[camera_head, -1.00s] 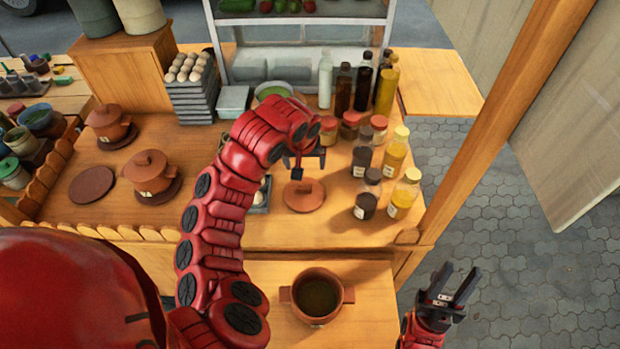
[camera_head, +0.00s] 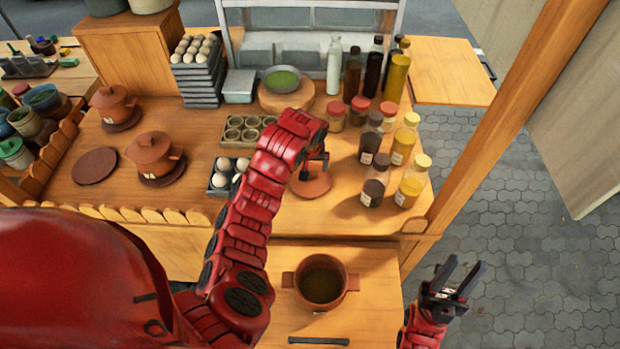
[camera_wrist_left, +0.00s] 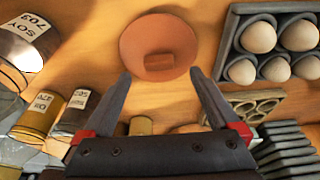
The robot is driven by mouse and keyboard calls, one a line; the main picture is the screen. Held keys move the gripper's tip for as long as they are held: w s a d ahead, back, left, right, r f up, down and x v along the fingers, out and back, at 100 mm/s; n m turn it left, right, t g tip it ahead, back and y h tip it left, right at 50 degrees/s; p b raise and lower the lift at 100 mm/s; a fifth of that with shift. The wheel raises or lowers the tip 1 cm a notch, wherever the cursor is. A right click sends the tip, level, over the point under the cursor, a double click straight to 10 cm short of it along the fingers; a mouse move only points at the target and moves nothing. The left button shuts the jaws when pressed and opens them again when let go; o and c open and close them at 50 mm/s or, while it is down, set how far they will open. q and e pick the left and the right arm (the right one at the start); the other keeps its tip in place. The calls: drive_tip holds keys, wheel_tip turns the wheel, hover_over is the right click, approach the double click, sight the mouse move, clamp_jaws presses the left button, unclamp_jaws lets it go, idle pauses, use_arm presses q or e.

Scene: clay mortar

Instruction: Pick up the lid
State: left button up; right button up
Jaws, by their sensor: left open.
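The lid is a flat round terracotta disc (camera_head: 310,184) with a block-shaped knob, lying on the wooden counter left of the bottles. In the left wrist view the lid (camera_wrist_left: 158,46) lies beyond the fingertips, with its knob roughly centred between them. My left gripper (camera_head: 313,165) is over the lid in the head view, partly hidden by its own arm. In the left wrist view its fingers (camera_wrist_left: 160,78) are spread and empty, apart from the lid. The open clay pot (camera_head: 321,283) stands on the lower front shelf. My right gripper (camera_head: 452,277) is open and empty over the paving.
Sauce bottles and jars (camera_head: 374,178) crowd the counter right of the lid. An egg tray (camera_head: 228,174) is to its left, with a cupped tray (camera_head: 244,131) behind. Two lidded clay pots (camera_head: 152,155) stand further left. A wooden post (camera_head: 490,125) rises at the right.

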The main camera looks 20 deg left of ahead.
sight(310, 181)
use_arm(q)
drive_tip(key=shift+w+f+p, duration=0.25)
drive_tip(key=shift+f+p, duration=0.35)
drive_tip(key=shift+p+x, duration=0.45)
drive_tip(key=shift+x, duration=1.5)
drive_tip(key=shift+w, duration=0.1)
drive_tip(key=shift+r, duration=0.1)
clamp_jaws()
drive_tip(key=shift+r, duration=0.1)
